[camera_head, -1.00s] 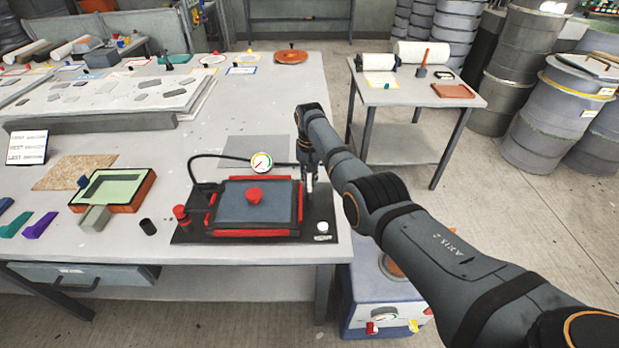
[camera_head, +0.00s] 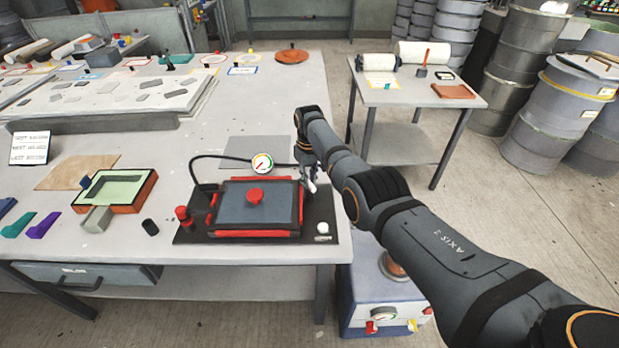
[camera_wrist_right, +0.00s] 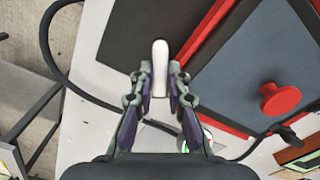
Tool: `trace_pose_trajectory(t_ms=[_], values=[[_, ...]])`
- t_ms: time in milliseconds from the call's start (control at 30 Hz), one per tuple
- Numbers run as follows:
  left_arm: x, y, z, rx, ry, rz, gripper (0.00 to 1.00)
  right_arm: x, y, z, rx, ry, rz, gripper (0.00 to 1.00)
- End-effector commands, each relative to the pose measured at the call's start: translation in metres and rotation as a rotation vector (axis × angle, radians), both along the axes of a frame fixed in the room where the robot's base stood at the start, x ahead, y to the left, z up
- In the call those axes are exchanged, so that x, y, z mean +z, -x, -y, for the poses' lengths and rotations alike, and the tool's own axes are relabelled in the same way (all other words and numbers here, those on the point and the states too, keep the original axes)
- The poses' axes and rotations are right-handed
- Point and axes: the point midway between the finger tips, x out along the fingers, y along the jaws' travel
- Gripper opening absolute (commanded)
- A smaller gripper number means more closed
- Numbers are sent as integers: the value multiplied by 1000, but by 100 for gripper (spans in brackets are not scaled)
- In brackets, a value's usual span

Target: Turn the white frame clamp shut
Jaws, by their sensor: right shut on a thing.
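The white frame clamp (camera_wrist_right: 160,54) shows in the right wrist view as a slim upright white bar. It stands between the fingertips of my right gripper (camera_wrist_right: 160,80), which is shut on its lower end. In the head view my right gripper (camera_head: 309,182) reaches down at the right side of the red frame (camera_head: 299,206). The clamp is mostly hidden by the fingers there. The frame surrounds a dark blue-grey panel (camera_head: 235,205) with a red knob (camera_head: 255,196) in its middle. My left gripper is not in view.
The frame sits on a black base plate (camera_head: 323,204) near the table's right edge. A white knob (camera_head: 322,228) is on its front right corner. A dial gauge (camera_head: 262,163) with a black hose stands behind. A green-topped mould (camera_head: 118,190) lies to the left.

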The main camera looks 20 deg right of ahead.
Motion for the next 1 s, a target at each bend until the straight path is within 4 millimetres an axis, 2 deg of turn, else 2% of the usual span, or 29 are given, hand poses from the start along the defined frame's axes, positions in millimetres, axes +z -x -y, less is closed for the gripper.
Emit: trace_pose_trajectory(t_ms=[600, 1000], values=[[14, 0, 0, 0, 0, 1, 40, 1, 2, -4, 580, 0, 0, 0], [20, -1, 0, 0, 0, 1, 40, 1, 4, -5, 876, 0, 1, 0]])
